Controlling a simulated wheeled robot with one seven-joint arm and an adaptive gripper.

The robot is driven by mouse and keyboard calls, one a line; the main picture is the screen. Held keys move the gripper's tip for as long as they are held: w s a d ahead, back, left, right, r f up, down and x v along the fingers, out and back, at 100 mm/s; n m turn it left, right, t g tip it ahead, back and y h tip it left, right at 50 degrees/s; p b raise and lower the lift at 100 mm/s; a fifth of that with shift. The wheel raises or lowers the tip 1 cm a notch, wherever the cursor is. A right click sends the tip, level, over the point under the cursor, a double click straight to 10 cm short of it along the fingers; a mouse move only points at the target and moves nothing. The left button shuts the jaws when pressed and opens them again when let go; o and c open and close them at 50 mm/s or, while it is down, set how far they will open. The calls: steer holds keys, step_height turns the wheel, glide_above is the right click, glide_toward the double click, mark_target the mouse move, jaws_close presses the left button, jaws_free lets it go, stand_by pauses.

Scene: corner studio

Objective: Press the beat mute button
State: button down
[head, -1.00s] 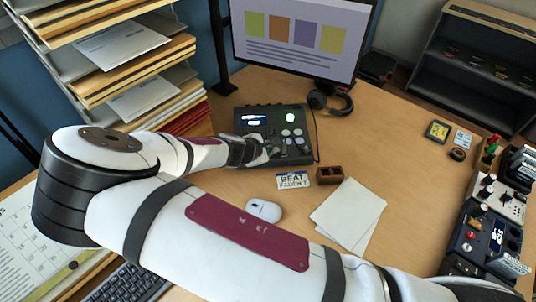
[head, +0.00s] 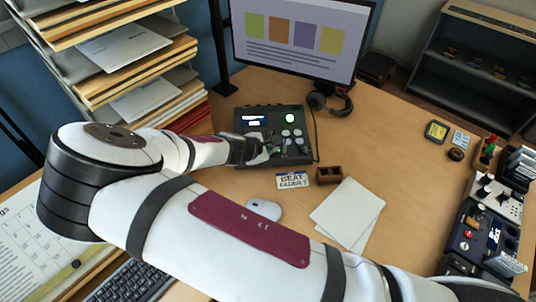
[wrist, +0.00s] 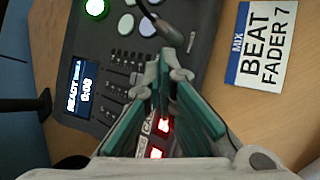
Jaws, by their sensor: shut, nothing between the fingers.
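The dark mixer console (head: 292,152) stands on the desk below the monitor, with a lit display, a round green light and several pale round buttons. Which button is the beat mute is not readable. A white card (wrist: 262,45) reads "MIX BEAT FADER 7".
A brown block (head: 329,175), white papers (head: 348,212) and a white mouse (head: 265,209) lie in front of the console. A black cable (wrist: 155,20) crosses its top in the wrist view.

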steer(key=shift+r, duration=0.2)
step_height(320, 180, up, 6)
steer(key=p, duration=0.3)
steer(key=shift+f, duration=0.1)
stand_by(0.4)
stand_by(0.4)
steer(key=s+d+r+m+g+y, duration=0.1)
steer(key=s+d+r+m+g, duration=0.1)
steer(key=s+d+r+m, duration=0.45)
steer(key=s+d+r+m+g+y, duration=0.1)
steer(key=s+d+r+m+y, duration=0.2)
steer(key=r, duration=0.7)
steer(key=s+d+r+m+g, duration=0.2)
steer(key=s+d+r+m, duration=0.1)
steer(key=d+r+m, duration=0.4)
steer(key=s+d+r+m+t, duration=0.1)
steer(key=s+d+r+m, duration=0.1)
steer(key=s+r, duration=0.5)
steer(key=s+d+r+m+t, duration=0.1)
steer(key=s+r, duration=0.5)
steer(key=s, duration=0.6)
steer(key=shift+s+d+r+m+t+y, duration=0.25)
steer(key=shift+d+r+m+t+y, duration=0.25)
steer(key=shift+d, duration=0.4)
